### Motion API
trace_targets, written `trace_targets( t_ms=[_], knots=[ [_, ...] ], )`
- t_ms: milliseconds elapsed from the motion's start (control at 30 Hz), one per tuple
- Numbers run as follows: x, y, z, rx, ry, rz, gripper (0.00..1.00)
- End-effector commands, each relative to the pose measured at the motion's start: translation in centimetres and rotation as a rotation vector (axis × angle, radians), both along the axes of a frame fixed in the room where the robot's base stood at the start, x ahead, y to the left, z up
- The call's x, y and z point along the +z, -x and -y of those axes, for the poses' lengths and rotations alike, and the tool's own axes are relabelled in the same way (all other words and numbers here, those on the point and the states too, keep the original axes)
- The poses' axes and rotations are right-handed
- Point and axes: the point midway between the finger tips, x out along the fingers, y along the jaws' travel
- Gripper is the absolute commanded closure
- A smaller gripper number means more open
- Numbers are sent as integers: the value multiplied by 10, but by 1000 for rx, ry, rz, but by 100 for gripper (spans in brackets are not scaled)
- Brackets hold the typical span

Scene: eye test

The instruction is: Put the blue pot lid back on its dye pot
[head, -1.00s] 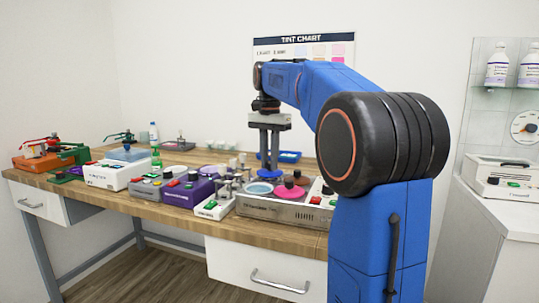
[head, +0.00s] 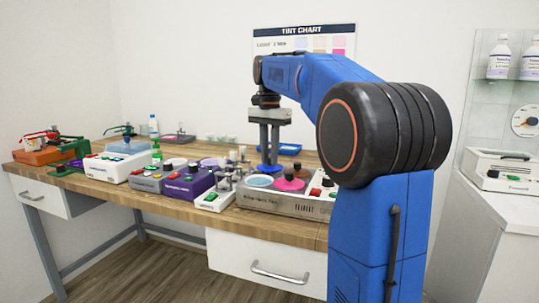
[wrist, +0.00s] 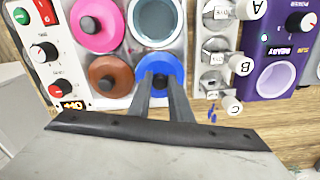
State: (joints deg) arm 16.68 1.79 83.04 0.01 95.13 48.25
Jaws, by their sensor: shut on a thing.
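My gripper (wrist: 160,84) is shut on the black knob of the blue pot lid (wrist: 145,65). In the head view my gripper (head: 269,163) points down over the dye bath, with the blue lid (head: 263,169) at its fingertips. An open round pot (wrist: 155,20) with pale contents lies just beyond the lid in the wrist view. It also shows in the head view (head: 259,181), in front of the lid. The lid looks roughly level. What is under it is hidden, and I cannot tell whether it touches anything.
A pink lid (wrist: 90,35) and a brown lid (wrist: 101,80) with black knobs sit on the same metal unit (head: 262,197). A purple device (head: 187,188) and a blue tray (head: 290,149) are near.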

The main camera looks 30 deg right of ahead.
Motion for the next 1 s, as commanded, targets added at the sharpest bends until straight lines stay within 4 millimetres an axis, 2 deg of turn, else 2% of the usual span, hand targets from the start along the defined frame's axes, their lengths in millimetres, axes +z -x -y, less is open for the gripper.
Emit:
trace_targets(
  t_ms=[733,767,833,867,1000],
  knots=[
    [-7,0,0,0,0,0,100],
    [-7,0,0,0,0,0,79],
    [-7,0,0,0,0,0,63],
    [-7,0,0,0,0,0,60],
    [-7,0,0,0,0,0,60]
  ],
)
